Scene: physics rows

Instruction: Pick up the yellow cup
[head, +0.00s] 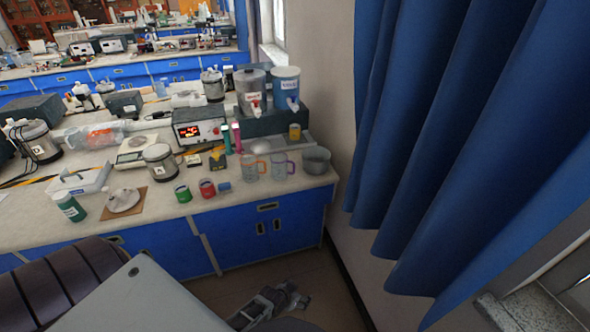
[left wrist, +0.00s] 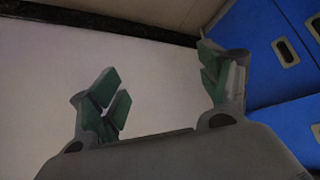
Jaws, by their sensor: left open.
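A small yellow cup (head: 294,132) stands at the back right of the lab bench, in front of the dark box under the two dispensers. It is small in the head view and its details are hard to tell. My left gripper (head: 292,298) is low in front of the bench, over the floor, well below and apart from the cup. In the left wrist view my left gripper (left wrist: 157,90) has its two green-padded fingers wide apart with nothing between them. The cup does not show there. My right gripper is not in view.
The bench top (head: 158,203) holds a green cup (head: 183,193), a red cup (head: 207,188), two clear mugs (head: 283,167) and a metal bowl (head: 316,160) near its front edge. Blue cabinets (head: 250,235) are below. A blue curtain (head: 450,130) hangs at right.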

